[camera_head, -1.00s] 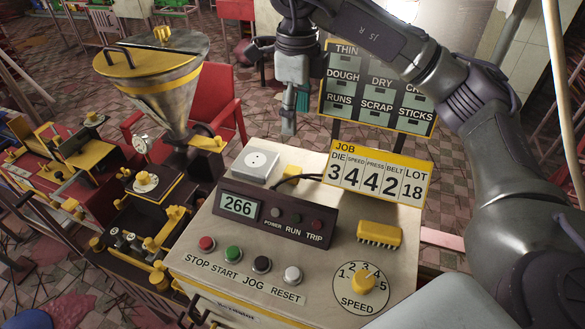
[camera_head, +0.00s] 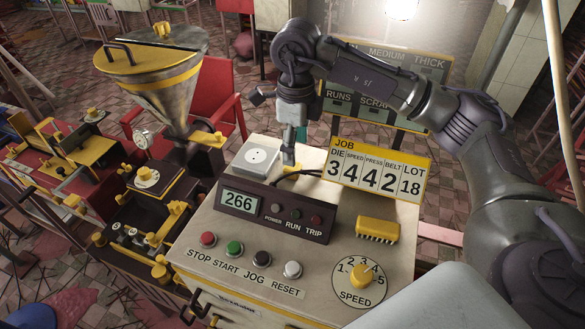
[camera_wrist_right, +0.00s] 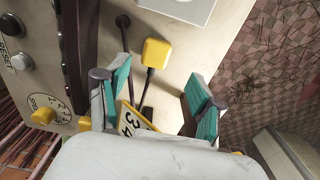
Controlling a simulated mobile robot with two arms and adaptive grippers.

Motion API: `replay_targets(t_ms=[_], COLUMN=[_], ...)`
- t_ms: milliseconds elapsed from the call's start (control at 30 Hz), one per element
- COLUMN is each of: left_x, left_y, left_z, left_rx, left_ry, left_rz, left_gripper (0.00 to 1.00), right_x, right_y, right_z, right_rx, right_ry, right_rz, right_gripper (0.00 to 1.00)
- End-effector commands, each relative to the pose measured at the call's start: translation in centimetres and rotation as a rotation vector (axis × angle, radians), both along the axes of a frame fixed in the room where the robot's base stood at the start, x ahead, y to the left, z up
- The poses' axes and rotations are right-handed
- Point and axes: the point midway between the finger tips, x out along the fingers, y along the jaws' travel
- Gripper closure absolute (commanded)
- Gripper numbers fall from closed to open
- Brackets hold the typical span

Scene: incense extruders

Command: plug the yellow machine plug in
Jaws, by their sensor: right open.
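The yellow machine plug (camera_wrist_right: 157,53) lies on the cream top of the machine, with a dark cord running from it. In the head view only a bit of the plug (camera_head: 292,176) shows, behind the display box and partly hidden by my right gripper. A white socket box (camera_head: 255,158) sits just left of the plug; its edge shows at the top of the right wrist view (camera_wrist_right: 185,6). My right gripper (camera_head: 288,161) points down at the plug. In the wrist view its teal-padded fingers (camera_wrist_right: 155,80) are apart and empty, with the plug beyond the gap between them. My left gripper is out of view.
The display box (camera_head: 274,213) reading 266 stands in front of the plug. The yellow-edged job board (camera_head: 377,171) rises to its right. A yellow brush (camera_head: 378,230) and speed knob (camera_head: 362,274) are nearer. A metal hopper (camera_head: 165,85) stands at left.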

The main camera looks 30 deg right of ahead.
Motion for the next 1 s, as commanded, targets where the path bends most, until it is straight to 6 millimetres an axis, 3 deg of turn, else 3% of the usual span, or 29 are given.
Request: replay_targets(t_ms=[167, 300, 500, 867, 1000], left_x=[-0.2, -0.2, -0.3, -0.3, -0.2], left_y=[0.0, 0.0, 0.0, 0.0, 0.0], left_z=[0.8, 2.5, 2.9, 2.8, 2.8], left_rx=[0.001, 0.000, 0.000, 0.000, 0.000], left_ry=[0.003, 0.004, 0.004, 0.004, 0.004], left_rz=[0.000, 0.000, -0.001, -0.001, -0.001], left_gripper=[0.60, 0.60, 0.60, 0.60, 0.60], right_x=[-0.1, -0.3, -0.2, -0.1, -0.1], right_y=[0.2, 0.8, 0.8, 0.8, 0.8], right_z=[-0.6, -2.5, -4.9, -5.2, -5.2], right_rx=[0.000, 0.000, 0.001, 0.001, 0.000], right_ry=[0.005, 0.006, 0.002, 0.001, 0.000], right_rz=[0.000, 0.001, -0.001, -0.001, -0.001], right_gripper=[0.33, 0.33, 0.33, 0.33, 0.57])
